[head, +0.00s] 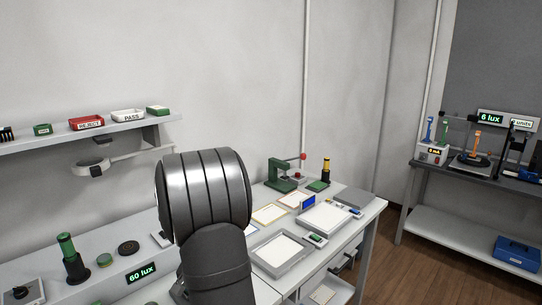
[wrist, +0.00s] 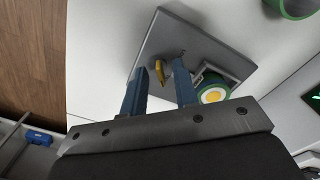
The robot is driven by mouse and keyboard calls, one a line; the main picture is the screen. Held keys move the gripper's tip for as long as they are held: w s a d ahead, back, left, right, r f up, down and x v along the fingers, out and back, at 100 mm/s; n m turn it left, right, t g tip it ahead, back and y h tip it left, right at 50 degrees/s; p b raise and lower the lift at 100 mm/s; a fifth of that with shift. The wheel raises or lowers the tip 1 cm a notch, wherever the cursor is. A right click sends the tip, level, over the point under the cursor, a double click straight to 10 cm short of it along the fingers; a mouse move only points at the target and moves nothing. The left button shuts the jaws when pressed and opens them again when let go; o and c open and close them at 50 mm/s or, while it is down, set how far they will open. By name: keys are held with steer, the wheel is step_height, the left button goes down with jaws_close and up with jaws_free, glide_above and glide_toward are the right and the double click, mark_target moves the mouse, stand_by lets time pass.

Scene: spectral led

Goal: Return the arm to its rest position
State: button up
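My gripper (wrist: 160,68) shows in the wrist view with its two blue fingers apart and nothing seen held between them. Beyond the fingertips is a grey square plate (wrist: 165,28) on a white surface. A small yellow curved piece (wrist: 160,71) shows in the gap between the fingers, seemingly beyond them. A green round part with a yellow centre (wrist: 212,95) sits beside the right finger, partly hidden by the gripper body. In the head view my arm's dark links fill the middle foreground, and my gripper cannot be seen there.
The white bench (head: 372,212) carries a green press (head: 282,175), a yellow-and-black cylinder (head: 325,170), trays and a lux display (head: 141,273). A shelf (head: 60,138) with labelled bins is on the left. A second bench (head: 425,172) stands at right, with floor between.

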steer(key=n, duration=0.3)
steer(key=shift+r+n, duration=0.2)
steer(key=shift+n, duration=0.2)
steer(key=n, duration=0.4)
steer(key=shift+n, duration=0.3)
steer(key=n, duration=0.4)
steer(key=shift+n, duration=0.3)
steer(key=n, duration=0.4)
stand_by(0.4)
